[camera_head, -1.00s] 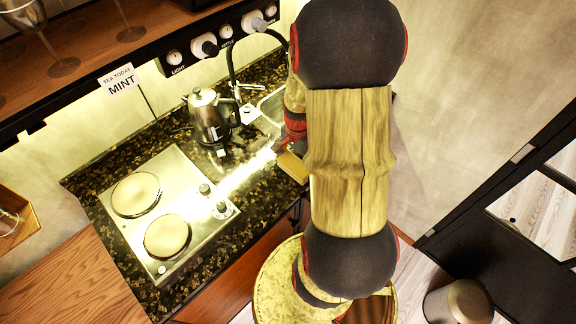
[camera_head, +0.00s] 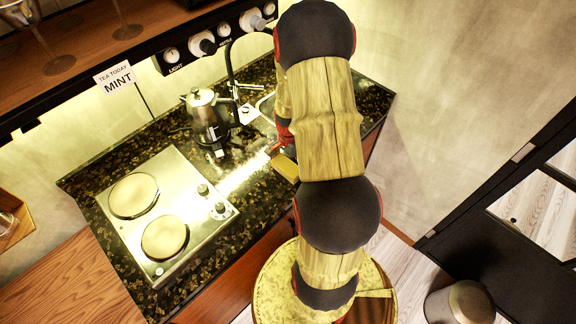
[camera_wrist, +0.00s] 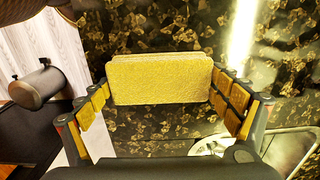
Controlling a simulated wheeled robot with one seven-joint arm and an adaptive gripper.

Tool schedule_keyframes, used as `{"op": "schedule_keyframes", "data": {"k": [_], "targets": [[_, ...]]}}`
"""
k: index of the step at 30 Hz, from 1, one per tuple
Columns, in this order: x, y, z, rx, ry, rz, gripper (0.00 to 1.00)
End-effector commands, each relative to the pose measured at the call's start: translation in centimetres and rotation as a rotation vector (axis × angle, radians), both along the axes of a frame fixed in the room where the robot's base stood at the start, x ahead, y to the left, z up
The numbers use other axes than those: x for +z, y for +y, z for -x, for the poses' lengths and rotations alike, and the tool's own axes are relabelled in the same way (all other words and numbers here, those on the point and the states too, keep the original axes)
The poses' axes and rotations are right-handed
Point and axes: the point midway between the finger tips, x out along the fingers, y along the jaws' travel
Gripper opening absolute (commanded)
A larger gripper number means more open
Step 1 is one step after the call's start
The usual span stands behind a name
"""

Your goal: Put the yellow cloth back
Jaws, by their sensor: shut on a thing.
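The yellow cloth (camera_wrist: 160,80) looks like a thick folded block in the wrist view. It spans the space between the two padded fingers of my gripper (camera_wrist: 160,95), which is shut on it. Speckled dark counter shows behind it. In the head view the cloth (camera_head: 286,168) is a small yellow patch by the counter's front edge, right of the hob. My gripper (camera_head: 277,148) is partly hidden there by my arm. I cannot tell whether the cloth touches the counter.
A steel kettle (camera_head: 208,118) stands behind the hob (camera_head: 165,215). The sink (camera_head: 266,104), partly hidden by my arm, lies to the right with a black tap (camera_head: 232,68).

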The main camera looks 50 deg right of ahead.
Motion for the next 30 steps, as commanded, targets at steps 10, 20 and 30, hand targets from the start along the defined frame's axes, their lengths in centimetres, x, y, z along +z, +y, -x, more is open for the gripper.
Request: {"op": "schedule_keyframes", "data": {"k": [10, 20, 30], "targets": [[-0.2, 0.0, 0.0, 0.0, 0.0, 0.0, 0.98], [-0.1, 0.0, 0.0, 0.0, 0.0, 0.0, 1.0], [3.6, -0.1, -0.1, 0.0, -0.005, 0.005, 1.0]]}}
